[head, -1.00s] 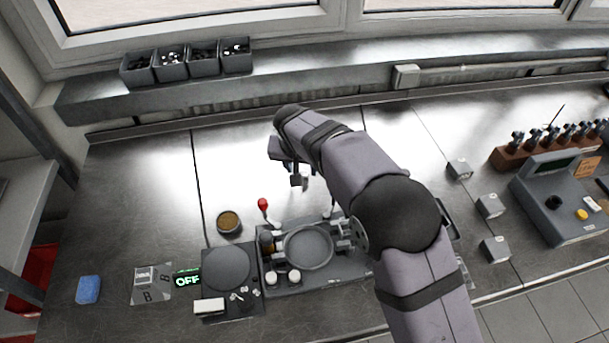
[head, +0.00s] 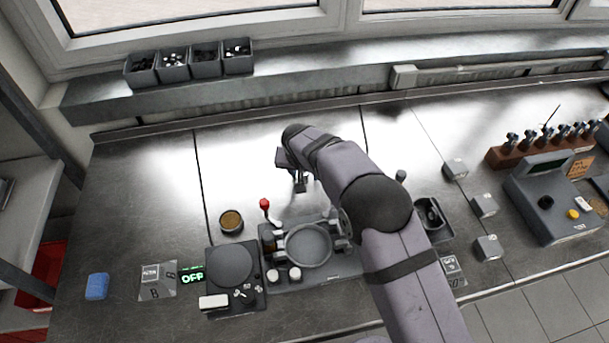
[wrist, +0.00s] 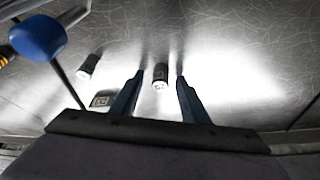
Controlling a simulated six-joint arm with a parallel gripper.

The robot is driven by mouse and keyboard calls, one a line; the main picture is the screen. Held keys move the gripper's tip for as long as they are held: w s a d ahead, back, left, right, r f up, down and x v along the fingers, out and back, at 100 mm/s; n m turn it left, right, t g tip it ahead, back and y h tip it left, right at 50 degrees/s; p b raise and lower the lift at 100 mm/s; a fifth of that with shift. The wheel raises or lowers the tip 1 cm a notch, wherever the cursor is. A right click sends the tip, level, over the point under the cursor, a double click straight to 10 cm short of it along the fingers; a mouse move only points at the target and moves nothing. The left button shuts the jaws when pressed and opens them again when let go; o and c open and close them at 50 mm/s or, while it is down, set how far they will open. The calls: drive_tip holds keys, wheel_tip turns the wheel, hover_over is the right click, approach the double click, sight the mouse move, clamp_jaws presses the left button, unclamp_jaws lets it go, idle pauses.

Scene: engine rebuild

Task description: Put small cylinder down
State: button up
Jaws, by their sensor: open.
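In the wrist view, a small dark cylinder (wrist: 160,77) with a light end stands on the metal bench, between and just beyond the tips of my gripper (wrist: 159,78). The two fingers are apart, with a visible gap on each side of the cylinder. A second similar cylinder (wrist: 88,65) is to the left, outside the fingers. In the head view my gripper (head: 301,187) hangs over the bench behind the grey fixture (head: 350,268). The cylinder cannot be made out there.
In the head view, a red-knobbed lever (head: 265,204), a round pot (head: 230,221) and a scale-like plate (head: 230,265) are near.

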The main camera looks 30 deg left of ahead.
clamp_jaws()
wheel_tip(320, 180, up, 10)
drive_tip(key=b, duration=0.3)
drive_tip(key=shift+b, duration=0.35)
